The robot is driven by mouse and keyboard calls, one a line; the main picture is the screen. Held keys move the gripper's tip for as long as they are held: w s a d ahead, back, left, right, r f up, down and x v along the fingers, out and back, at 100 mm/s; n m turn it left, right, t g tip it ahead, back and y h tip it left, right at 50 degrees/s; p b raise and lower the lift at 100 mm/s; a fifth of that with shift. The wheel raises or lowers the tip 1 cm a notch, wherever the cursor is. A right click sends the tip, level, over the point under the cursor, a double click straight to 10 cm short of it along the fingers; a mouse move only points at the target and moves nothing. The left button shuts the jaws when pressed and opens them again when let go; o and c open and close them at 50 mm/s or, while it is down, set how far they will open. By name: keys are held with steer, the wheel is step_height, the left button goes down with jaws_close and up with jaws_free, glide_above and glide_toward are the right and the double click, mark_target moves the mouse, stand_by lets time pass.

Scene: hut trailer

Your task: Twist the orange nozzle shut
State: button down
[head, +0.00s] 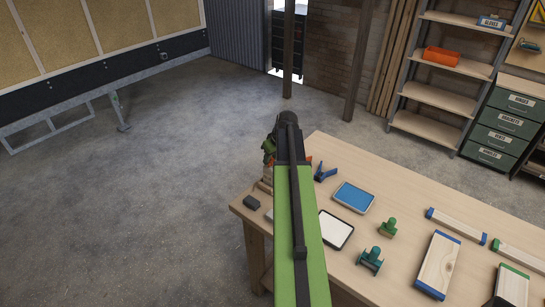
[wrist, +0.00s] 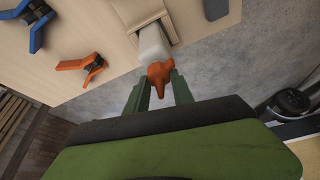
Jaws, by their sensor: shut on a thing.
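The orange nozzle (wrist: 157,74) shows in the wrist view, on top of a whitish bottle (wrist: 153,46) that sits by a wooden holder at the bench edge. My gripper (wrist: 159,84) has its two green fingers on either side of the nozzle, shut on it. The nozzle's tip points down in the picture, between the fingers. In the head view my green arm reaches over the bench corner and I cannot make out the nozzle there.
An orange clamp (wrist: 88,66) lies near the nozzle. The floor (head: 140,210) on the left is clear.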

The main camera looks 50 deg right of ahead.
steer(key=shift+a+m+g+h, duration=0.1)
steer(key=shift+m+g+h, duration=0.2)
steer(key=shift+m, duration=0.85)
steer(key=shift+m+g+h, duration=0.1)
steer(key=shift+m+h, duration=0.3)
steer(key=shift+m, duration=0.75)
steer(key=c, duration=1.1)
jaws_free()
steer(key=p+v, duration=1.6)
steer(key=v, duration=0.1)
steer(key=shift+a+r, duration=0.1)
steer(key=shift+a, duration=0.05)
